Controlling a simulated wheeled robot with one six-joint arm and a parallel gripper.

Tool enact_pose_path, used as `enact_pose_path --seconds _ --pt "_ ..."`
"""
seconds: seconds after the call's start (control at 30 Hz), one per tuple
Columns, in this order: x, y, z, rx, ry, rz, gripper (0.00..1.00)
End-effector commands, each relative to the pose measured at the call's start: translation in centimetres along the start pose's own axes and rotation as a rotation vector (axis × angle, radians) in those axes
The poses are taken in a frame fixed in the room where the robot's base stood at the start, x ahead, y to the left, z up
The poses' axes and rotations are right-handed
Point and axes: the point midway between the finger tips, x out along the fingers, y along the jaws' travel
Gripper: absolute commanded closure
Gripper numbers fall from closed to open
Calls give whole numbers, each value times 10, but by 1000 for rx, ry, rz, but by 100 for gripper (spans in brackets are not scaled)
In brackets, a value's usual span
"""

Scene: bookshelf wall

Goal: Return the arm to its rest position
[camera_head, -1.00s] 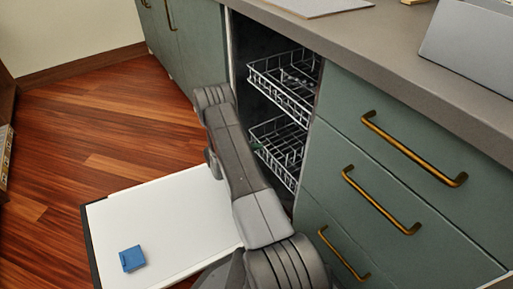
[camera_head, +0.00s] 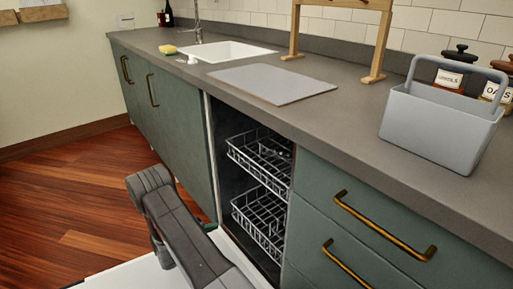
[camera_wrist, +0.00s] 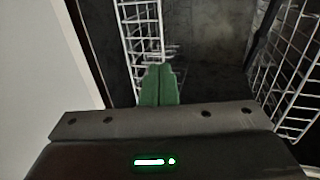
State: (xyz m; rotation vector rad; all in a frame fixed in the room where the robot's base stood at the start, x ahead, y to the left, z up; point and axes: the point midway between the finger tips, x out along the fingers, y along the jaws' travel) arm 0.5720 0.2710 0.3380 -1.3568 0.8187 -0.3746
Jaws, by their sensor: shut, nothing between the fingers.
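My gripper (camera_wrist: 158,85) shows in the wrist view with its two green fingers together and nothing between them. It points into the open dishwasher, with white wire racks on both sides of the view. In the head view my arm (camera_head: 185,235) is bent at the lower left, in front of the dishwasher opening. The dishwasher's upper rack (camera_head: 258,160) and lower rack (camera_head: 260,220) sit inside the cavity.
The dishwasher door (camera_head: 125,275) hangs open and low beneath my arm. Green drawers (camera_head: 335,215) with brass handles flank the opening on the right. The counter holds a grey caddy (camera_head: 440,125), a grey board (camera_head: 270,84) and a sink (camera_head: 228,51). Wooden floor (camera_head: 60,200) lies open at left.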

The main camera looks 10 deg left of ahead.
Motion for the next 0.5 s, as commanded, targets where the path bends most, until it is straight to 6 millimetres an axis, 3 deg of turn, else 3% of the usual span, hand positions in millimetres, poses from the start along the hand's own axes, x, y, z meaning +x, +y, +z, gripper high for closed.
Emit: enact_pose_path --seconds 0.27,0.5 --pt "7 1 0 1 2 0 100" --pt "45 2 -1 2 5 1 100"
